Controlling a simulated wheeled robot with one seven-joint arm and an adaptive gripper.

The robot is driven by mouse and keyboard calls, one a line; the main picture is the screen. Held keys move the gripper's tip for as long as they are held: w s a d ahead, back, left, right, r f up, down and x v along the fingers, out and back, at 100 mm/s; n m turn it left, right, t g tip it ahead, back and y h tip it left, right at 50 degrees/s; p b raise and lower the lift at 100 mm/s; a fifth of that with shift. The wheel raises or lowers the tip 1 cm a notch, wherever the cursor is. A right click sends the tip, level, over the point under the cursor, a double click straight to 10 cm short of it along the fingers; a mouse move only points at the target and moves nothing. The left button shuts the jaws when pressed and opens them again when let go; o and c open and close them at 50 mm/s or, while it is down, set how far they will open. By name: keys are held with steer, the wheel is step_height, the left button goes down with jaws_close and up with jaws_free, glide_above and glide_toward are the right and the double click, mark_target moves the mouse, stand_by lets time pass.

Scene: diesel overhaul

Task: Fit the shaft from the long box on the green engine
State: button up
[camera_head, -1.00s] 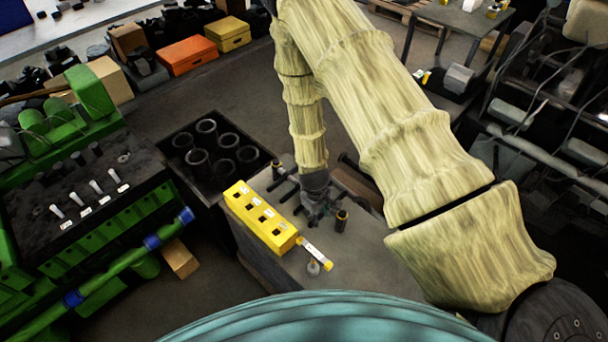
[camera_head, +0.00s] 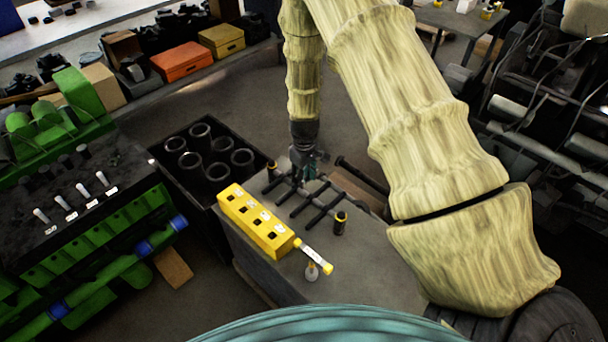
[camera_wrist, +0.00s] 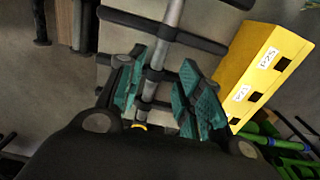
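The green engine (camera_head: 105,220) stands at the left, with a dark top bearing several light pins with white tags. A long brown box (camera_head: 362,187) lies behind the grey table, with a dark rod (camera_head: 350,168) along it; my arm hides part of it. In the wrist view a dark rod (camera_wrist: 40,22) and brown wood (camera_wrist: 72,22) show at the upper left. My gripper (camera_head: 306,176) points down at the far end of a dark barred rack (camera_head: 312,200). In the wrist view its teal fingers (camera_wrist: 160,88) are apart, with a grey rod (camera_wrist: 172,15) passing between or below them; contact is unclear.
A yellow slotted block (camera_head: 255,222) and a small dark cylinder (camera_head: 340,222) stand on the table (camera_head: 370,265). A black crate (camera_head: 215,200) of ring-shaped sleeves stands between table and engine. Dark machinery (camera_head: 540,130) fills the right.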

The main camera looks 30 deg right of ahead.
mark_target(304, 191)
steer(key=shift+f+b, duration=1.8)
steer(key=shift+f, duration=1.85)
steer(key=shift+c, duration=0.2)
jaws_close()
steer(key=shift+r, duration=0.1)
steer(key=shift+w+r, duration=0.1)
